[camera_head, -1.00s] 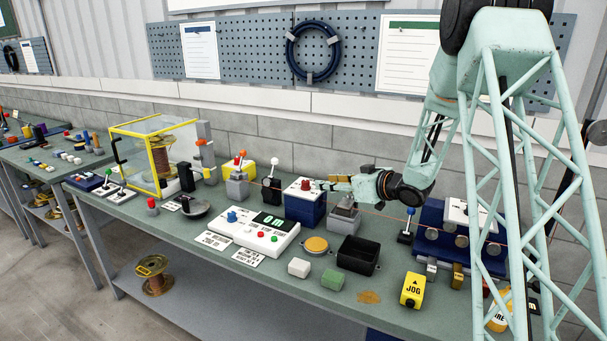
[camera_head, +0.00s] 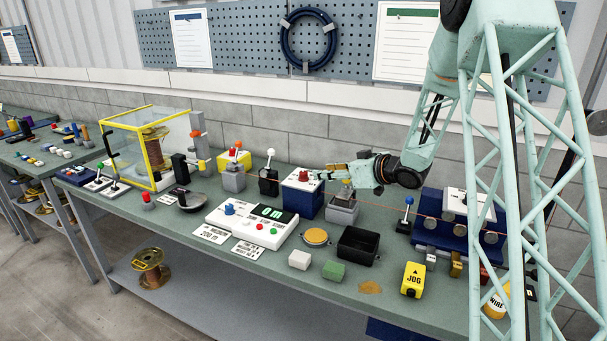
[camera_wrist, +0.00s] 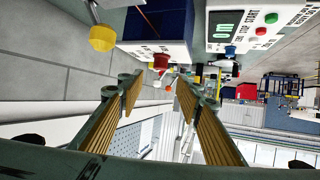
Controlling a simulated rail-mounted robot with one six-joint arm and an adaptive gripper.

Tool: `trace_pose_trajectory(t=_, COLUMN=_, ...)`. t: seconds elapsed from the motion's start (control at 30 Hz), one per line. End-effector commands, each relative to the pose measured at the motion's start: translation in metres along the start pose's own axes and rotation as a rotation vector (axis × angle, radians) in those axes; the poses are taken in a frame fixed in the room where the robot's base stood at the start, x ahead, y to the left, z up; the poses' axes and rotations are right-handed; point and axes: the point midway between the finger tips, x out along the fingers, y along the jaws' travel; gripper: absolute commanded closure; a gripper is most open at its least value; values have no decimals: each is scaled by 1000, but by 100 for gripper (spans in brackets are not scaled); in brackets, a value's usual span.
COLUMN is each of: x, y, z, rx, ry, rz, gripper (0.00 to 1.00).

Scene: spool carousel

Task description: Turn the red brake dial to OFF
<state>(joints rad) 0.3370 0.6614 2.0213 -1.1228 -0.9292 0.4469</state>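The red brake dial (camera_head: 303,175) sits on the white top of a blue box (camera_head: 303,201) near the middle of the bench. My gripper (camera_head: 321,173) reaches in from the right, with its fingertips close beside the dial. In the wrist view the red dial (camera_wrist: 160,62) shows just beyond the gap between the two ribbed fingers of my gripper (camera_wrist: 159,84). The fingers are apart and nothing is between them. I cannot tell whether a fingertip touches the dial. The dial's markings and pointer are not readable.
A grey box (camera_head: 342,211) with a yellow knob (camera_wrist: 102,38) stands right of the blue box, under my gripper. A white-knobbed lever (camera_head: 269,173) stands left. A white control panel (camera_head: 252,227) and a black tray (camera_head: 359,245) lie in front.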

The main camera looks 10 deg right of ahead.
Motion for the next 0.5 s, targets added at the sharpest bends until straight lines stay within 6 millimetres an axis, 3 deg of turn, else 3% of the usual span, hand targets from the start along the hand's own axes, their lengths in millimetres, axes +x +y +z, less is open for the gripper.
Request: trace_pose_trajectory(t=0.5, x=62, y=-1, z=1, rx=-1, ry=0, rz=-1, gripper=68)
